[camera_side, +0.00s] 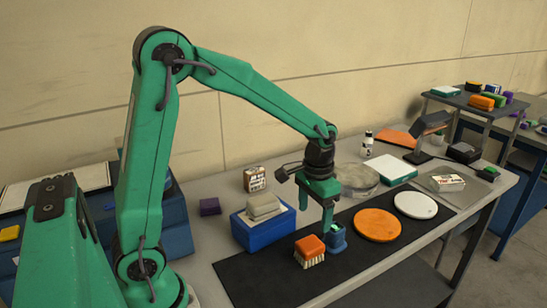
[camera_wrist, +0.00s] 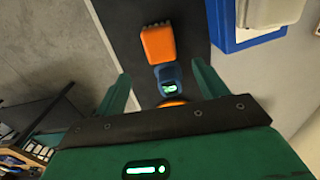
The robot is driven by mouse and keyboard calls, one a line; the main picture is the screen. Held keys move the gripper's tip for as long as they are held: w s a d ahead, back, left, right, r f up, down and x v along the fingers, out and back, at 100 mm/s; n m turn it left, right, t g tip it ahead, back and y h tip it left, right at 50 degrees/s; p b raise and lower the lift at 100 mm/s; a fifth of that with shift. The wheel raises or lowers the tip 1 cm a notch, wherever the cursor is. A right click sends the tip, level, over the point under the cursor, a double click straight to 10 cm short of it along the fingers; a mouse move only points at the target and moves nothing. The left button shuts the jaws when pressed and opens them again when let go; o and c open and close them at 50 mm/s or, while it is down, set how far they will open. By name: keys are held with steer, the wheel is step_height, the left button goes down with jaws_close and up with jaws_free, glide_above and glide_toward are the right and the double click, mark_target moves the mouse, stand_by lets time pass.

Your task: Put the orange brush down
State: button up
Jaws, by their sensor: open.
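The orange brush (camera_side: 309,246) rests on the black mat (camera_side: 262,284), with its pale bristles showing below the orange top. It also shows in the wrist view (camera_wrist: 158,43), beyond my fingertips and clear of them. My gripper (camera_side: 328,230) is low over the mat, just right of the brush in the side view. Its two fingers stand wide apart in the wrist view (camera_wrist: 161,69), with nothing held between them. A small blue item with a lit display (camera_wrist: 170,80) appears in line with the gap between the fingers; it stands beside the brush (camera_side: 338,241).
A blue box (camera_side: 262,234) with a grey-beige item on top stands behind the brush. An orange disc (camera_side: 377,225) and a white disc (camera_side: 415,205) lie to the right. A purple block (camera_side: 210,206) is at the left. The mat's front left is clear.

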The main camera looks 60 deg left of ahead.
stand_by(0.3)
steer(key=s+r+t, duration=0.5)
steer(key=s+r, duration=0.6)
steer(key=s, duration=0.5)
steer(key=shift+s+r+t, duration=0.25)
steer(key=shift+r+t, duration=0.05)
steer(key=shift+o, duration=0.5)
steer(key=shift+d, duration=0.1)
